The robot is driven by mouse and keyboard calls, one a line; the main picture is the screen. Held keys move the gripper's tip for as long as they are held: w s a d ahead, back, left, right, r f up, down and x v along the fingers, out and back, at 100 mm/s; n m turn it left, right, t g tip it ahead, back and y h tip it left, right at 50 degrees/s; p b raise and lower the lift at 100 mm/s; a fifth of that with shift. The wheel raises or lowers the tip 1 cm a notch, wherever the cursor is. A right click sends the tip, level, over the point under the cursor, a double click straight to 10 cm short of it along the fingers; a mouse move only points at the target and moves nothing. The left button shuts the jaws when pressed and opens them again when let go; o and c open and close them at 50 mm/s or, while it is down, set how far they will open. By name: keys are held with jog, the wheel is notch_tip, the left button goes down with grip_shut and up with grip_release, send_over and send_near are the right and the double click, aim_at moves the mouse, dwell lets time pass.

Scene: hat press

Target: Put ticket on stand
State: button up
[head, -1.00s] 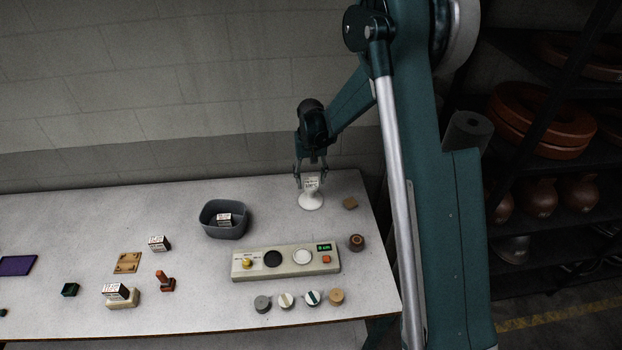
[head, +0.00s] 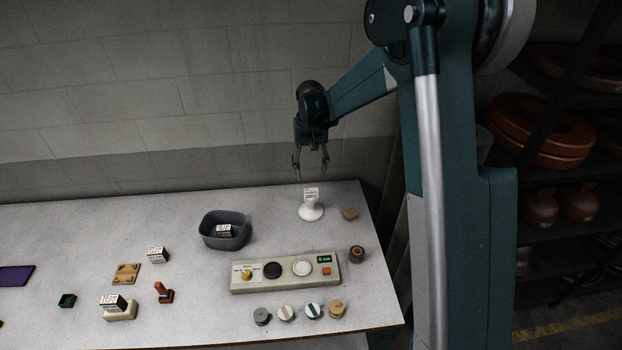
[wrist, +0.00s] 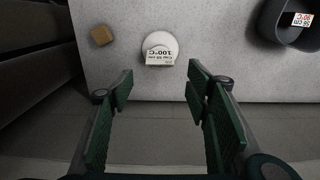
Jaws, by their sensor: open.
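The ticket (head: 311,193) is a small white card with dark print. It is on the white round stand (head: 311,212) near the back right of the table. The ticket also shows in the wrist view (wrist: 159,56), over the stand's round base (wrist: 160,42), with "100°C" legible on it. My gripper (head: 311,177) is open and empty above the ticket and apart from it. In the wrist view its two green-padded fingers (wrist: 159,75) are spread wide, with clear space between them.
A grey bin (head: 224,243) with a printed block (head: 223,230) inside stands left of the stand. A tan block (head: 350,214) lies right of it. A control panel (head: 285,284) with buttons is in front. Printed blocks and stamps lie farther left.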

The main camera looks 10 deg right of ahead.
jog(key=shift+r, duration=1.15)
jog(key=shift+r, duration=0.1)
jog(key=s+d+r+t, duration=0.2)
jog(key=s+d+r, duration=0.2)
jog(key=s+r, duration=0.55)
jog(key=s+d+r+t, duration=0.1)
jog(key=s+d+r, duration=0.3)
jog(key=s+r, duration=0.55)
jog(key=s+d+f+t, duration=0.1)
jog(key=s+d+t, duration=0.1)
jog(key=s, duration=1)
jog(key=s+d+f+t, duration=0.1)
jog(key=s+d+t, duration=0.1)
jog(key=s, duration=0.9)
jog(key=shift+s+d+f, duration=0.25)
jog(key=shift+s, duration=0.1)
